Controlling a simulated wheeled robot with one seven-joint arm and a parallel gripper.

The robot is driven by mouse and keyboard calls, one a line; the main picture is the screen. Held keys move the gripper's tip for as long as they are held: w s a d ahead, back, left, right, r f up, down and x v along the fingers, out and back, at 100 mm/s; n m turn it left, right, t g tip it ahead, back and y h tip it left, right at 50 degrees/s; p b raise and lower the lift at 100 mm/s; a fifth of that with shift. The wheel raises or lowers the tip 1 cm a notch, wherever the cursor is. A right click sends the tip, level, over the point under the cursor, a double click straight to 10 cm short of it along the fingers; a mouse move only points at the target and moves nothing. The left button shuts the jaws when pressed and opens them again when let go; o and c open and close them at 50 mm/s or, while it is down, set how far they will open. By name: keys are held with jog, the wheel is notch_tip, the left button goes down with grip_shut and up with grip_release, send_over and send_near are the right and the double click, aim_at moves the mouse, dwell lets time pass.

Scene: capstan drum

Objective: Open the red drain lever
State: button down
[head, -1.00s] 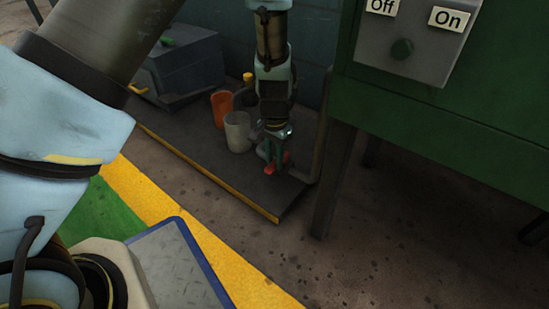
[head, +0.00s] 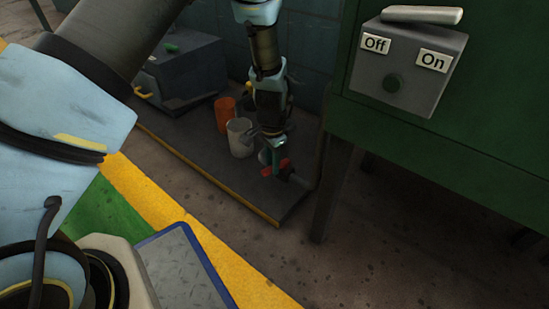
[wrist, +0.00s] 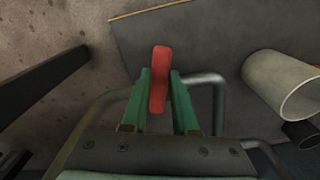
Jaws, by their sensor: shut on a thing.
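The red drain lever (wrist: 159,76) stands between the two green fingers of my gripper (wrist: 160,88) in the wrist view. The fingers are shut on it, and its rounded end sticks out past the fingertips. In the head view the red lever (head: 281,165) shows as a small red patch low down, close to the dark platform's right end. My gripper (head: 274,160) comes down onto it there, tilted. The lever's lower part and its pivot are hidden by the gripper.
A grey cup (head: 240,142) and an orange cup (head: 224,116) stand left of the gripper on the dark platform (head: 205,165). Bent grey piping (wrist: 208,80) passes close by the fingers. A green cabinet with an Off/On box (head: 408,68) stands to the right.

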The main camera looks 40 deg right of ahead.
jog(key=shift+w+d+m+p, duration=0.65)
jog(key=shift+m+p, duration=1.2)
jog(key=shift+m, duration=0.6)
jog(key=shift+w+d+m+p, duration=0.5)
jog(key=shift+w+m+p, duration=0.25)
jog(key=shift+m+p, duration=1.35)
jog(key=shift+w+d+m+p, duration=0.65)
jog(key=shift+m+p, duration=0.9)
jog(key=shift+m, duration=1.2)
jog(key=c, duration=0.7)
grip_release()
